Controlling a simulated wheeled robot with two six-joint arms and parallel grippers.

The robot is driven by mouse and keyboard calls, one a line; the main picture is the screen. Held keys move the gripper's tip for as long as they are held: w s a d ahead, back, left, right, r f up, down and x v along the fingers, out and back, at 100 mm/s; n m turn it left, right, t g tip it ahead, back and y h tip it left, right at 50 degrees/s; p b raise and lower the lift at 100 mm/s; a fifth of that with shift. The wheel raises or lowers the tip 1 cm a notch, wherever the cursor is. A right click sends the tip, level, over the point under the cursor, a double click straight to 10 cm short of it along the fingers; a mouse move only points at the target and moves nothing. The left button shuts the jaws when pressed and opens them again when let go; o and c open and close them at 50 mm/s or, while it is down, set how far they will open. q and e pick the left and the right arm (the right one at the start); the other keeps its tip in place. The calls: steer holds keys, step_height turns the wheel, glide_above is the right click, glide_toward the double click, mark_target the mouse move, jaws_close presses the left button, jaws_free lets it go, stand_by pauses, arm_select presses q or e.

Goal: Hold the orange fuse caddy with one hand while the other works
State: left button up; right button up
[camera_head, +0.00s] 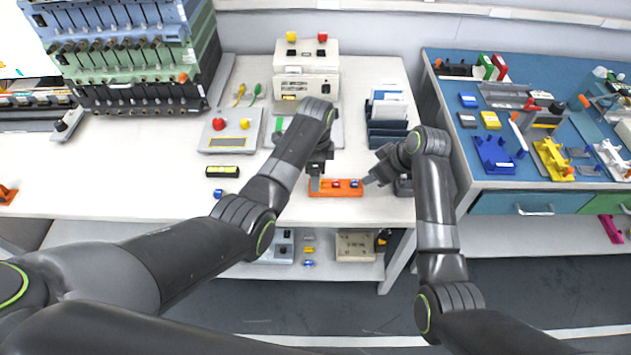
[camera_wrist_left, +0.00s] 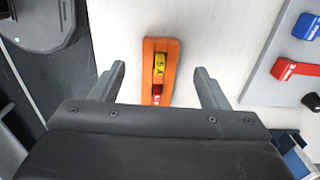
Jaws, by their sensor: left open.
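The orange fuse caddy (camera_head: 327,193) lies on the white bench near its front edge. In the head view it carries a red piece and a blue piece. In the left wrist view the caddy (camera_wrist_left: 158,48) shows a yellow fuse marked 5A (camera_wrist_left: 160,68) and a red one (camera_wrist_left: 156,91). My left gripper (camera_head: 315,184) is at the caddy's left end. Its open fingers (camera_wrist_left: 161,80) lie on either side of the caddy in the wrist view, with gaps. My right gripper (camera_head: 370,180) is close to the caddy's right end; its jaw gap is not clear.
A grey panel with red and yellow buttons (camera_head: 230,143) and a beige device (camera_head: 306,82) stand behind. Dark blue holders (camera_head: 386,130) stand behind the right gripper. A yellow-black block (camera_head: 229,171) lies left. A blue-topped bench (camera_head: 545,120) with several parts is at right.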

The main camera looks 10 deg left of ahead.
mark_target(326, 190)
arm_select(q)
steer(key=shift+f, duration=2.65)
steer(key=c, duration=1.1)
